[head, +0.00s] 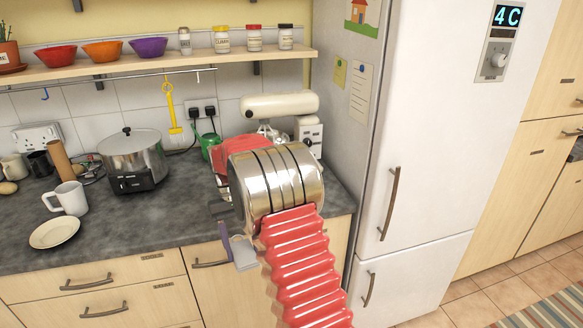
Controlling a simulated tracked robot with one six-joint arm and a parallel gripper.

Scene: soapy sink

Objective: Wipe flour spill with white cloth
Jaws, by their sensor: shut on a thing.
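I see no flour spill on the visible grey counter (150,220); the area behind my arm is hidden.
A white mug (68,198) and cream plate (54,232) stand at the left, before a metal cooker (135,160). A cream mixer (280,106) stands behind my arm, beside the white fridge (440,130). Counter between plate and arm is clear.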

